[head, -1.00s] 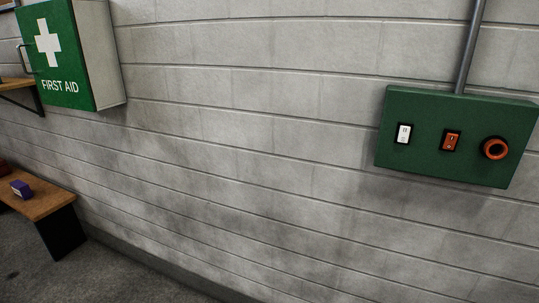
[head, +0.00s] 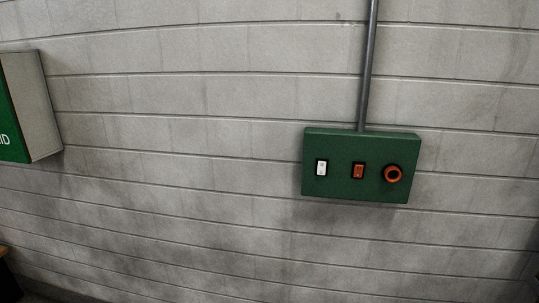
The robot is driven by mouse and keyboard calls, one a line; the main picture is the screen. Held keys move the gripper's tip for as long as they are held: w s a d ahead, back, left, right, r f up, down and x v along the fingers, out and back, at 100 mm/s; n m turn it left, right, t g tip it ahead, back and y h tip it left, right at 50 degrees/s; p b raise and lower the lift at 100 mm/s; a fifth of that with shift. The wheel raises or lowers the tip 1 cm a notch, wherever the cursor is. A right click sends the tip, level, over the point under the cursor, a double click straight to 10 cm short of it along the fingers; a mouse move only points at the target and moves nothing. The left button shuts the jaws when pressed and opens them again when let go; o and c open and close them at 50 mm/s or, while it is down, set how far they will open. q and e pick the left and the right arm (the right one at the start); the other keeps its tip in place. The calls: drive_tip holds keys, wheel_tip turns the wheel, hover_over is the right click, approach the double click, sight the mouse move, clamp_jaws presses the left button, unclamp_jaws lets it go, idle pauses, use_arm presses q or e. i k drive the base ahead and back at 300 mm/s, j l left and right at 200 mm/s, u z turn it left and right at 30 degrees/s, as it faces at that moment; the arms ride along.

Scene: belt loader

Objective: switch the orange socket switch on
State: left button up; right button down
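A green switch box (head: 340,190) is fixed to the block wall, right of the middle in the head view. An orange rocker switch (head: 358,170) sits in the middle of its front. Neither of my grippers shows in the head view.
A grey conduit (head: 368,65) runs up the wall from the top of the box. A green and white first aid cabinet (head: 34,105) sticks out from the wall at the left edge. The wall between cabinet and box is bare.

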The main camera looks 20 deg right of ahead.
sight(358, 171)
drive_tip(key=z, duration=1.2)
